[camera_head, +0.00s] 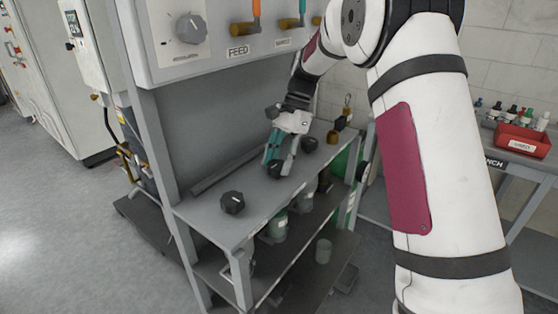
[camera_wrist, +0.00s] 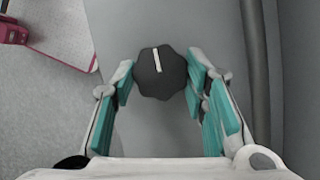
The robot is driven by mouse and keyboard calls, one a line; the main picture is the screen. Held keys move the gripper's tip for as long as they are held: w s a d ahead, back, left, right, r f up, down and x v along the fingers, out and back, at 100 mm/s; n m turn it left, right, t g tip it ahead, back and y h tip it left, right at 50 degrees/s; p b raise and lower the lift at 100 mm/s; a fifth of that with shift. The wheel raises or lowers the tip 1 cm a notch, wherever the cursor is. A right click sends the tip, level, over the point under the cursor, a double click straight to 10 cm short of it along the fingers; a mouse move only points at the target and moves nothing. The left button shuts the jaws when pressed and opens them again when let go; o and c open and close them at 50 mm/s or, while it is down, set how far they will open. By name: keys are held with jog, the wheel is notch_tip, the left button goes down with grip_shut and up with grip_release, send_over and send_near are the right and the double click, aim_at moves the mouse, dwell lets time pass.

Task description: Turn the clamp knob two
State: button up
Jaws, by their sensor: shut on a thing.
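Three dark lobed knobs stand in a row on the grey bench top. The middle clamp knob (camera_head: 275,170) is partly hidden by my gripper (camera_head: 275,160). In the wrist view this black knob (camera_wrist: 160,73) has a white pointer line, nearly upright and slightly tilted. My gripper (camera_wrist: 160,80) points down from above, with its teal-padded fingers shut on the knob's left and right sides. The near-left knob (camera_head: 232,202) and the far-right knob (camera_head: 309,144) stand free of my gripper.
A white panel with a large dial (camera_head: 190,28) and valves above a FEED label (camera_head: 238,51) hangs over the bench. A grey post (camera_head: 150,145) stands at the bench's left. A red bin (camera_head: 523,139) with bottles behind it is at right.

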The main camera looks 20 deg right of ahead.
jog(key=o, duration=1.1)
jog(key=shift+o, duration=0.2)
jog(key=shift+r, duration=0.1)
jog(key=v, duration=1.1)
jog(key=shift+d+r, duration=0.25)
jog(key=shift+r, duration=0.1)
